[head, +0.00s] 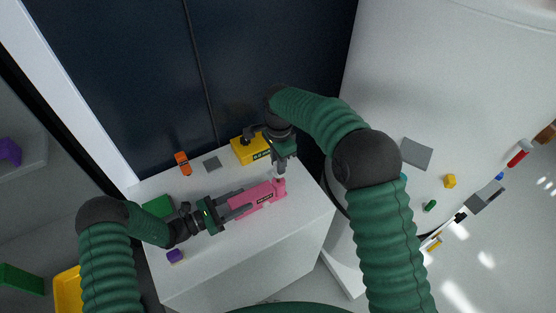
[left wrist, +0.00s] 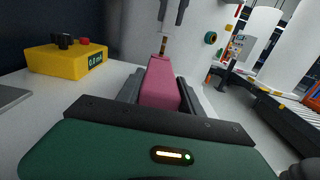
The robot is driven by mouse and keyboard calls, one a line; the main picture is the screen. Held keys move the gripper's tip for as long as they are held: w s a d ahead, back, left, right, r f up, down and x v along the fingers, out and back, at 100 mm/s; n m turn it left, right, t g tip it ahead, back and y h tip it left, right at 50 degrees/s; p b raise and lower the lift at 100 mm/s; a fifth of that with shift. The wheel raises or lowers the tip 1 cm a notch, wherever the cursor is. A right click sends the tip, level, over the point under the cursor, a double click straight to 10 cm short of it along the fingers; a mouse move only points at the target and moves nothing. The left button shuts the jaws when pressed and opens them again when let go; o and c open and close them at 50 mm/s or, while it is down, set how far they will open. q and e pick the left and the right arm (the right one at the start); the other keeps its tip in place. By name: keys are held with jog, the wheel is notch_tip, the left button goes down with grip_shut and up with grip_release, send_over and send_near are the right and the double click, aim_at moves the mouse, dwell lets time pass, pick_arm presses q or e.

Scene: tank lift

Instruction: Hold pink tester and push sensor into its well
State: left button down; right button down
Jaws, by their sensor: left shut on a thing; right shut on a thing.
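The pink tester (head: 266,194) lies along the white bench top, and it also shows in the left wrist view (left wrist: 160,86). My left gripper (head: 238,204) is shut on its near part, one finger along each side. My right gripper (head: 282,170) points down over the tester's far end. In the left wrist view my right gripper (left wrist: 172,14) has a thin brown-and-dark piece, apparently the sensor (left wrist: 163,46), between or just below its fingertips. The piece stands roughly upright at the tester's far end. I cannot tell how deep it sits; the well is hidden.
A yellow box (head: 246,151) with a display and knobs stands behind the tester. A grey plate (head: 212,163), an orange item (head: 183,163), a green block (head: 158,206) and a purple piece (head: 175,256) lie on the bench (head: 240,245). The front bench strip is mostly clear.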

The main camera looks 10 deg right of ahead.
jog(key=shift+f, duration=0.5)
jog(key=c, duration=1.1)
grip_release()
jog(key=shift+c, duration=0.2)
notch_tip(320, 180, up, 9)
pick_arm(q)
jog(key=c, duration=0.7)
grip_release()
